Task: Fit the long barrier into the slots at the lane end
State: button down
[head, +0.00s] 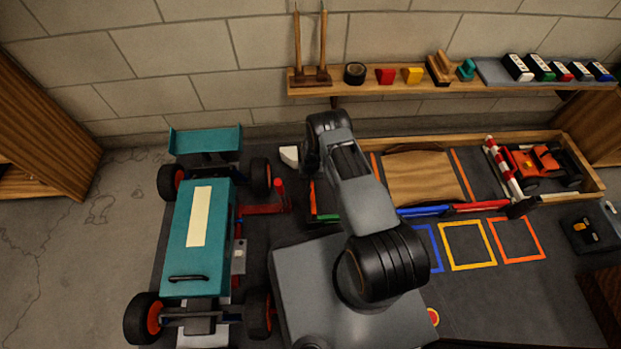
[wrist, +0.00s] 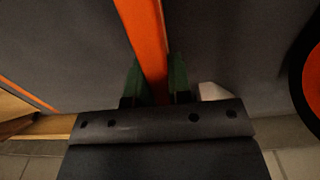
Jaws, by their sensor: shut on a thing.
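My gripper (wrist: 155,85) is shut on an orange bar (wrist: 146,35), which runs between its green fingertips and away toward the top of the wrist view. In the head view the arm hides much of the gripper; an orange edge (head: 312,194) and green part (head: 324,217) show left of the arm. I cannot tell for sure that this bar is the long barrier. A red-and-white striped barrier (head: 503,166) stands at the right, beside the orange car. A blue bar (head: 421,211) and a red bar (head: 480,207) lie along the lane's front. The slots are not clear.
A large teal racecar (head: 199,235) stands left of the arm, with a red piece (head: 264,209) beside it. A wooden ramp (head: 420,175) lies between orange lines. An orange car (head: 538,163) sits in the wood-edged area. Coloured squares (head: 467,245) mark clear floor in front.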

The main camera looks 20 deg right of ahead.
jog(key=shift+f, duration=0.15)
jog(key=c, duration=1)
grip_release()
jog(key=shift+o, duration=0.2)
notch_tip(320, 180, up, 14)
jog(key=p, duration=0.6)
